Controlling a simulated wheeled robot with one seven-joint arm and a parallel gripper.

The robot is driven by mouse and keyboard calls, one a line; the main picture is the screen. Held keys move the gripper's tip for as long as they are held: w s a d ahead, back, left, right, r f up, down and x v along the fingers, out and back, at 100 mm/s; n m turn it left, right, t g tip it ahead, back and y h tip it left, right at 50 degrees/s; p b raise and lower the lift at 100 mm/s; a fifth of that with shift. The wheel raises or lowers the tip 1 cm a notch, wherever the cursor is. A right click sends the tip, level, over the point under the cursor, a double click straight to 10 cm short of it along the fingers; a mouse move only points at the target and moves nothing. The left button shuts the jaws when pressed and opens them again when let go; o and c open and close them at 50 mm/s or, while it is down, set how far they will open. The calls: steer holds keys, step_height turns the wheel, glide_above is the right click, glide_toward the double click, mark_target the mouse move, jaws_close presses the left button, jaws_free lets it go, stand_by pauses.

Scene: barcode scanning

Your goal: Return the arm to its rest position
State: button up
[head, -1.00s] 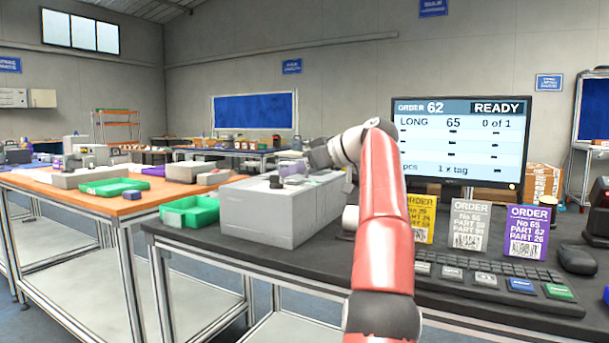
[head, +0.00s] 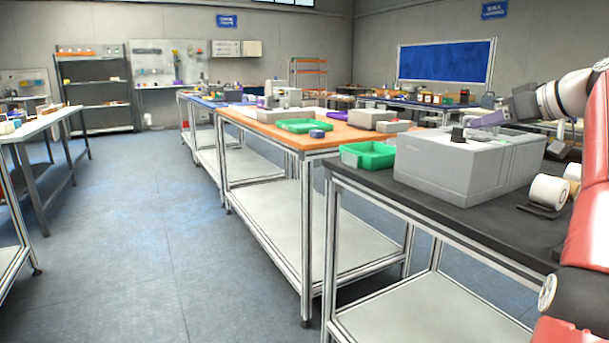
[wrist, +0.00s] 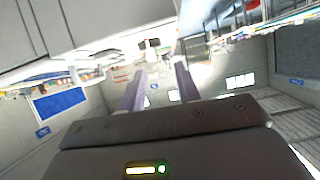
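My red and white arm comes in at the right edge of the head view. My gripper (head: 478,122) is at its end, with light purple fingers over the top of the grey box-shaped machine (head: 455,165). I cannot tell from this view whether they touch it. In the wrist view my gripper (wrist: 160,68) has its two fingers apart, with nothing between them. No held item shows.
The machine stands on a dark-topped bench (head: 490,228) beside a green tray (head: 367,155) and white rolls (head: 548,192). An orange-topped bench (head: 330,140) with another green tray (head: 302,126) is beyond. The floor at left (head: 150,240) is clear.

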steer(key=s+a+f+m+g+h, duration=0.1)
steer(key=s+a+f, duration=0.15)
steer(key=a, duration=0.45)
steer(key=s+a+f+m+g+h, duration=0.1)
steer(key=s+a+f+g, duration=0.1)
steer(key=a+f, duration=0.35)
steer(key=s+a+f+m+g, duration=0.1)
steer(key=s+a+f, duration=0.1)
steer(key=a, duration=0.7)
steer(key=s+a+f+g+h, duration=0.1)
steer(key=s+a+f, duration=0.2)
steer(key=s+f, duration=0.8)
steer(key=s+a+f+m+g+h, duration=0.1)
steer(key=s+a+f+h, duration=0.1)
steer(key=s+f, duration=1)
steer(key=shift+a+f, duration=0.55)
steer(key=shift+a, duration=0.35)
steer(key=shift+d+m, duration=0.15)
steer(key=shift+m, duration=0.15)
